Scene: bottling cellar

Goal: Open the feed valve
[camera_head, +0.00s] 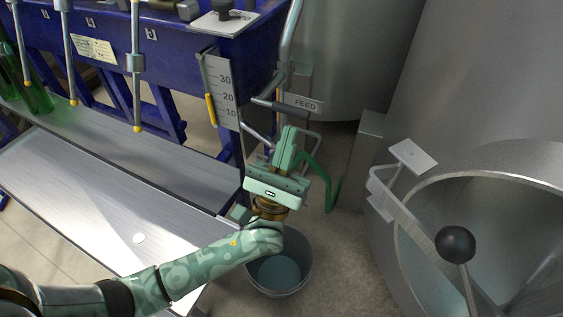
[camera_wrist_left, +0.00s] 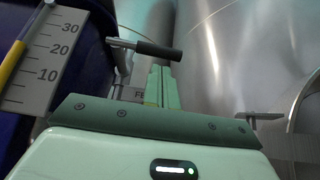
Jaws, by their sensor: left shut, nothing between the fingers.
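The feed valve's lever, with a dark grip (camera_head: 278,110), lies roughly level across its pipe beside the FEED label (camera_head: 303,103). In the wrist view the dark grip (camera_wrist_left: 158,50) shows above my fingertips, and the FEED label (camera_wrist_left: 139,92) is partly hidden. My left gripper (camera_head: 290,133) is shut and empty, just below the lever in the head view. Its fingers (camera_wrist_left: 162,75) point toward the lever; I see no clear contact. My right gripper is not in view.
The blue filler trough (camera_head: 175,45) carries a level scale (camera_head: 222,95) close left of the valve. A bucket (camera_head: 280,290) stands below my wrist. A steel tank with an open round hatch (camera_head: 450,190) and black knob (camera_head: 455,244) is at right. A metal shelf (camera_head: 85,200) lies left.

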